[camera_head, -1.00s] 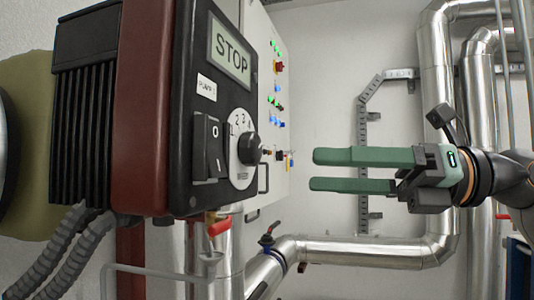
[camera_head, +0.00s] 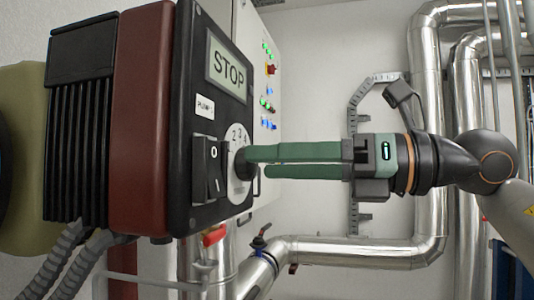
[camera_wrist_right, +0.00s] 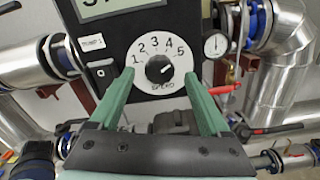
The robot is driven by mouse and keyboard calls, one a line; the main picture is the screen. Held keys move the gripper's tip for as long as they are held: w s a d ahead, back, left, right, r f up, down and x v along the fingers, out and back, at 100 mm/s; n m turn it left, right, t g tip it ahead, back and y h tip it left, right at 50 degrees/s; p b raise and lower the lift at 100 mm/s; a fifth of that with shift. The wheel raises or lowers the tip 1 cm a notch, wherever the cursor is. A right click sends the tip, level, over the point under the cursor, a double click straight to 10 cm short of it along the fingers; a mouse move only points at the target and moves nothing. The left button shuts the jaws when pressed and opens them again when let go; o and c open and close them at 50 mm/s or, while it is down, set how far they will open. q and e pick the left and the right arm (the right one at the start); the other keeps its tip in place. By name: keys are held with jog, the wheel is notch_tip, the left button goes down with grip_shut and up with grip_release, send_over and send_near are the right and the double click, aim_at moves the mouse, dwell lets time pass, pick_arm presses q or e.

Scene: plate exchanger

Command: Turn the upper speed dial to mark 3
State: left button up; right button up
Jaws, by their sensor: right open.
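The speed dial (camera_head: 239,178) is a white round plate with printed numbers and a black knob, on the dark front of the pump box (camera_head: 190,120). In the right wrist view the black knob (camera_wrist_right: 159,68) sits in the middle of the plate, with marks 1 to 5 arching above it. A small pale mark shows on the knob's right side. My right gripper (camera_head: 258,162) is open, with its green fingertips at the dial. In the wrist view the fingers stand either side of the knob, apart from it there. My left gripper is out of view.
A black rocker switch (camera_head: 206,168) sits left of the dial, below a display (camera_head: 228,70) reading STOP. A white control cabinet (camera_head: 262,40) stands behind. Silver pipes (camera_head: 360,250) run below and right. A red-handled valve (camera_head: 214,235) is under the box.

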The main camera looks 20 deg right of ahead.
jog(key=shift+x, duration=0.8)
jog(key=shift+c, duration=0.3)
grip_shut()
jog(key=shift+n, duration=1.2)
jog(key=n, duration=0.2)
jog(key=shift+n, duration=0.4)
jog(key=n, duration=0.6)
jog(key=shift+n, duration=0.4)
